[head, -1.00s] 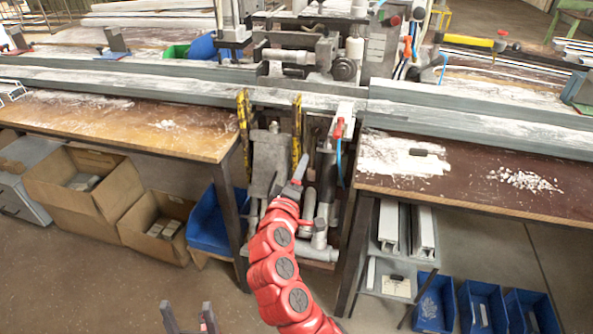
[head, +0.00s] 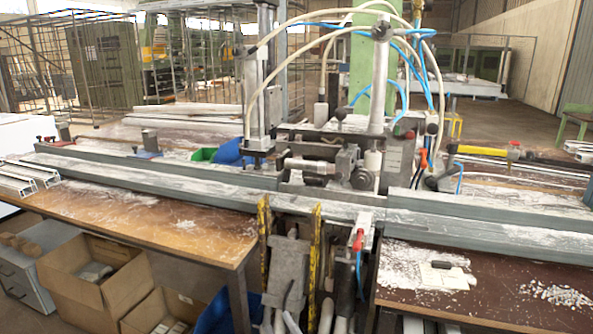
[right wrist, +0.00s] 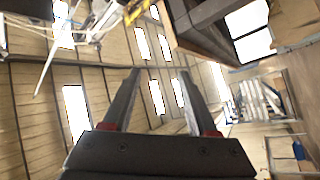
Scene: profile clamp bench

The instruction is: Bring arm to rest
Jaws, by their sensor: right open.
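My right gripper (head: 281,316) shows at the bottom edge of the head view, only its grey fingertips in sight, below the front of the clamp machine (head: 312,166). In the right wrist view its two dark fingers (right wrist: 160,88) stand apart with nothing between them. The rest of my right arm is out of the head view. My left gripper is in no current view.
Long grey profiles (head: 150,183) run across the bench. A wooden table (head: 130,218) stands left and a brown table (head: 500,290) with white chips right. Cardboard boxes (head: 85,305) sit under the left table. The right wrist view shows mostly roof and windows (right wrist: 75,115).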

